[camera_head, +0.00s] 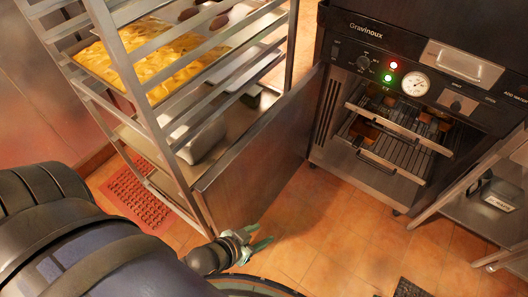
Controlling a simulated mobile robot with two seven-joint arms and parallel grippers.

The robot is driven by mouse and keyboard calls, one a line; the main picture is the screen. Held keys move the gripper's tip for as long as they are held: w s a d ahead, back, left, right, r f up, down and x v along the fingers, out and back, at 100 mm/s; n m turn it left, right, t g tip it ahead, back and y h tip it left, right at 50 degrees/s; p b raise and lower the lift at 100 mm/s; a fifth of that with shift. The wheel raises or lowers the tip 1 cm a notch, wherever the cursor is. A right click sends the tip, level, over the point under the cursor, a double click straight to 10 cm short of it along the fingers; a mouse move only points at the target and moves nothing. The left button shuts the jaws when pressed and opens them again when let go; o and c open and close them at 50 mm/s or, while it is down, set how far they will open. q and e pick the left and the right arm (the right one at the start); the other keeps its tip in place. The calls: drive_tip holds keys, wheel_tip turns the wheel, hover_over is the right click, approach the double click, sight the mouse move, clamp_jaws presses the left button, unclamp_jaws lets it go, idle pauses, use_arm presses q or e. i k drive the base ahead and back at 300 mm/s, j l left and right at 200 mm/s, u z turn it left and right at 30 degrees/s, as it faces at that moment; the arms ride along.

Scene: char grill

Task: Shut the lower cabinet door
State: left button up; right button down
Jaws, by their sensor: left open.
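The lower cabinet door (262,155) is a brown-grey panel that stands swung wide open to the left of the Gravinoux cabinet (318,142). Its far edge is by the cabinet's left front side, and its free edge is toward me, beside the tray rack. The lower cabinet's inside shows, with wire shelves and brown food pieces. My left gripper (256,246) has pale green fingers spread open and empty. It is low, in front of the door's near bottom part; I cannot tell whether it touches it. My right gripper is not in view.
A metal tray rack (150,110) stands close on the door's left, holding a tray of yellow food (165,55). A steel table (480,210) stands at the right. The tiled floor (345,220) before the cabinet is clear. A red mat (138,200) lies at the left.

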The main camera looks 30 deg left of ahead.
sight(235, 194)
drive_tip(key=k+j+z, duration=0.1)
drive_tip(key=k+j, duration=0.15)
drive_tip(key=j, duration=0.15)
drive_tip(key=k+j+z, duration=0.15)
drive_tip(key=j, duration=0.2)
drive_tip(key=k+j, duration=0.1)
drive_tip(key=j, duration=0.2)
drive_tip(key=k+j+z, duration=0.15)
drive_tip(key=j, duration=0.15)
drive_tip(key=k+j, duration=0.15)
drive_tip(key=j+z, duration=0.2)
drive_tip(key=j, duration=0.85)
